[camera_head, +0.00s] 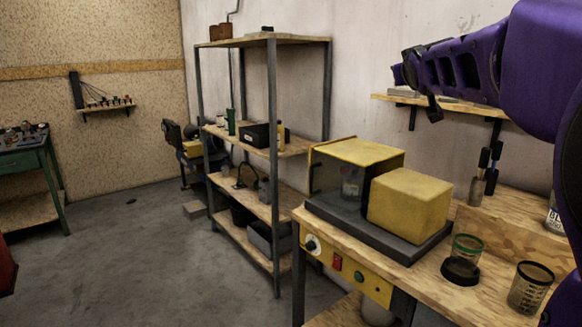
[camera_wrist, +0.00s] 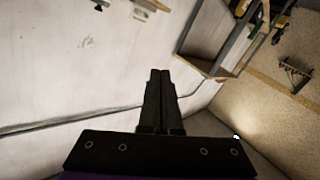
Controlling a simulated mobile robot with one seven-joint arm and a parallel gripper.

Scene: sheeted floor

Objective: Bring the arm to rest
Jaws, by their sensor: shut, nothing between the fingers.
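My purple arm comes in from the right edge in the head view and stretches leftward above the workbench. My gripper (camera_head: 432,108) is at its far end, raised in front of the wall shelf and clear of the bench top. In the wrist view the two dark fingers of my gripper (camera_wrist: 160,75) lie side by side, shut with nothing between them. They point toward the white wall, apart from any object.
The wooden workbench (camera_head: 463,290) holds a yellow-and-black machine (camera_head: 408,205), a green-rimmed glass (camera_head: 466,252) and a dark-rimmed jar (camera_head: 530,288). A wall shelf (camera_head: 455,103) is close behind my gripper. A shelving rack (camera_head: 272,150) stands left; the floor (camera_head: 130,240) there is open.

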